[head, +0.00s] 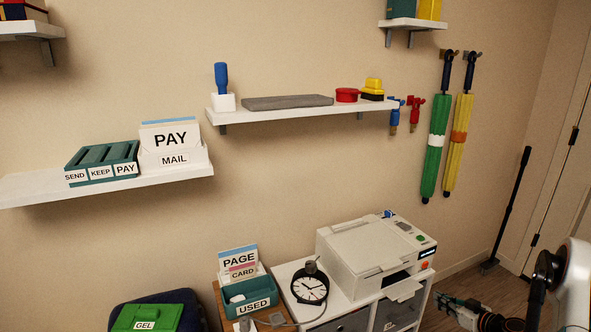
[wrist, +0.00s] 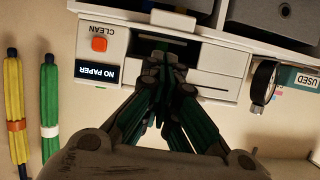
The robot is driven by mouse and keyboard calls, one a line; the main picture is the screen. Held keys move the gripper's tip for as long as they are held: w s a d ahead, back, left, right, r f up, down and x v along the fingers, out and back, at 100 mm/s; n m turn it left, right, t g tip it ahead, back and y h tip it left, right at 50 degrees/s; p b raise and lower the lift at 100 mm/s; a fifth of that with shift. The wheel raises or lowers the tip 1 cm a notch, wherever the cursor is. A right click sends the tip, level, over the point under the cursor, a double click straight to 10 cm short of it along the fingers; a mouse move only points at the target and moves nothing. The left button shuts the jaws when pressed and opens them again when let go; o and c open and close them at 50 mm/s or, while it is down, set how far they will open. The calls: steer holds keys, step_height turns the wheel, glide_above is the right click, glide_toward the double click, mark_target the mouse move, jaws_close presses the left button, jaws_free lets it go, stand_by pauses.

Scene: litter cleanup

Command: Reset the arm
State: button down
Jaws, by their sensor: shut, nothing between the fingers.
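My gripper (wrist: 165,68) is shut and empty in the wrist view, its green-and-black fingers pointing at the front of a white printer (wrist: 215,62). Whether the fingertips touch the printer cannot be told from this view. In the head view my gripper (head: 447,303) shows at the lower right, right of the printer (head: 365,250). My white and black arm (head: 570,285) reaches in from the right edge. The printer shows an orange button (wrist: 99,44) marked CLEAN and a NO PAPER display (wrist: 98,73) in the wrist view.
The printer stands on a white cabinet (head: 345,322). A black clock (head: 310,287) and a teal USED box (head: 255,304) are left of it. Umbrellas (head: 436,145) hang on the wall. A black pole (head: 508,205) leans near the door. Shelves (head: 300,112) line the wall.

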steer(key=w+a+r+m+g+h+p, duration=0.1)
steer(key=a+r+g, duration=0.1)
steer(key=a+r, duration=1.05)
steer(key=a+r+m+g+h, duration=0.1)
steer(key=a+r+m+g, duration=0.1)
steer(key=a+r, duration=1)
steer(key=s+a+r+h, duration=0.1)
steer(key=s+a+r, duration=0.2)
steer(key=s+r, duration=0.3)
steer(key=s+a+r+h, duration=0.1)
steer(key=s+a+r, duration=0.3)
steer(key=r, duration=0.3)
steer(key=s+a+f+g, duration=0.1)
steer(key=s+f, duration=0.2)
steer(key=s, duration=0.8)
steer(key=s+a+f+h+b, duration=0.1)
steer(key=s+f, duration=0.2)
steer(key=s, duration=0.9)
steer(key=shift+m+g, duration=0.3)
steer(key=shift+g, duration=0.1)
